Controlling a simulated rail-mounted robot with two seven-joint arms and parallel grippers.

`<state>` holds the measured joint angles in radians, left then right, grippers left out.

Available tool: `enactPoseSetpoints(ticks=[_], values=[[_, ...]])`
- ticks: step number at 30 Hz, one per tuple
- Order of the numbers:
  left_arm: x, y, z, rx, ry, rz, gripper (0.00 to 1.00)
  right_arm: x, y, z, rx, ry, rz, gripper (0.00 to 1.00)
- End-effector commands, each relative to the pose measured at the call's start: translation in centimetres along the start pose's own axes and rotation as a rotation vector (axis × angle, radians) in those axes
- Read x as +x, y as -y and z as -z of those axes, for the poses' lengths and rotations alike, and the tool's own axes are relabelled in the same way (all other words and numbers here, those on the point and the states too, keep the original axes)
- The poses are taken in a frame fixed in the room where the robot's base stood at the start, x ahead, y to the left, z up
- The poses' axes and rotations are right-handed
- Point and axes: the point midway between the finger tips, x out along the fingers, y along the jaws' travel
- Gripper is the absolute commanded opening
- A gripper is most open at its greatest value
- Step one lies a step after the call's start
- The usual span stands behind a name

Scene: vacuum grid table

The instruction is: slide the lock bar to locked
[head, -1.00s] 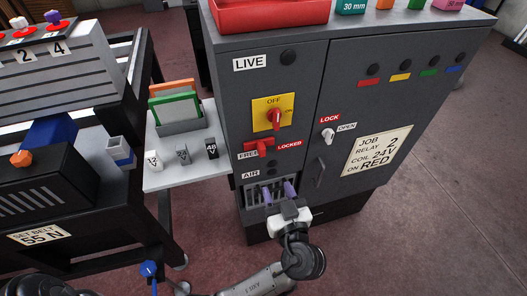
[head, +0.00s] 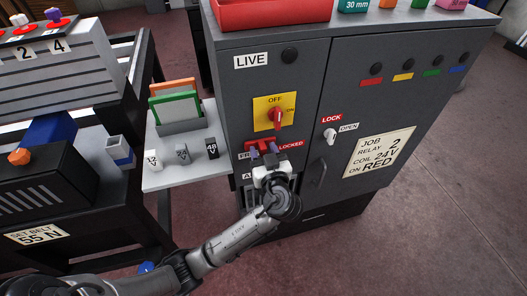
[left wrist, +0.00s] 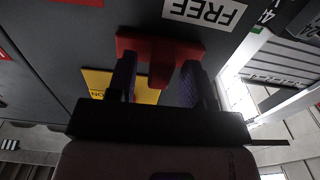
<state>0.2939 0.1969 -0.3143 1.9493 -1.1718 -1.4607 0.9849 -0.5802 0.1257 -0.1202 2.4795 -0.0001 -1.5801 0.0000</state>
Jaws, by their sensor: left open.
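The red lock bar (head: 262,145) sits on the grey cabinet front between the FREE label and the LOCKED label (head: 290,144). In the left wrist view the red bar (left wrist: 138,46) shows upside down, close to the FREE label (left wrist: 204,12), with a short red tab hanging from its middle. My left gripper (head: 263,151) is open in front of the bar. In the left wrist view its two purple fingers stand on either side of the tab, with gaps visible. The gripper hides part of the FREE label in the head view.
To the right are a small white lock handle (head: 330,135) and a grey door pull (head: 318,175). A white side table (head: 185,178) with small blocks stands at left.

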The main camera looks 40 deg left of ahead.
Motion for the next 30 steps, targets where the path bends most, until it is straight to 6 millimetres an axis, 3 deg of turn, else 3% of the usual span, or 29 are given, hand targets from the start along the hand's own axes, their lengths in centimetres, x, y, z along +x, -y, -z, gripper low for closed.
enactPoseSetpoints(ticks=[11,25,30], values=[[0.27,0.01,0.00,0.000,0.000,0.000,0.46,0.01,0.24,0.07,0.008,-0.002,0.006,0.43],[0.24,0.01,-0.01,0.001,0.000,0.000,0.01,0.01,0.22,0.07,0.008,-0.002,0.006,0.43],[0.24,0.01,-0.01,0.001,0.000,0.000,0.00,0.01,0.09,0.05,0.004,-0.001,0.003,0.43]])
